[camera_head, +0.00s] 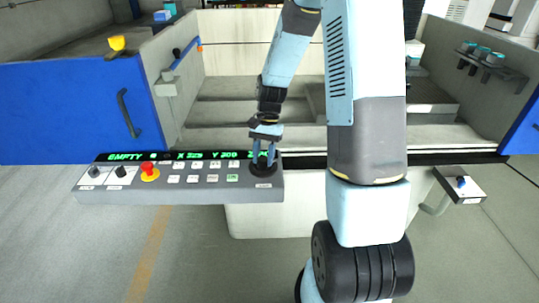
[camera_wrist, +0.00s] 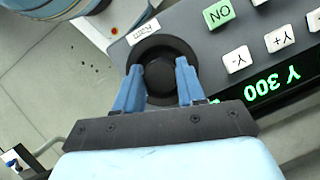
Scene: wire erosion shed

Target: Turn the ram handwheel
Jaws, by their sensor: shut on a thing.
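The ram handwheel is a round black wheel at the right end of the grey control panel. Its rim (camera_wrist: 165,41) shows in the wrist view beside a white label that reads RAM upside down. In the head view the wheel (camera_head: 263,171) is partly covered by my fingers. My gripper (camera_head: 264,157) points down at it from above. In the wrist view my gripper (camera_wrist: 159,68) has its two blue fingers on opposite sides of the raised black hub, shut on it.
The grey control panel (camera_head: 215,194) carries a red emergency button (camera_head: 148,169), two black knobs, several white keys, a green ON key (camera_wrist: 219,13) and a green-lit display (camera_wrist: 270,85). A blue door (camera_head: 70,110) stands behind left. A small switch box (camera_head: 460,184) is at right.

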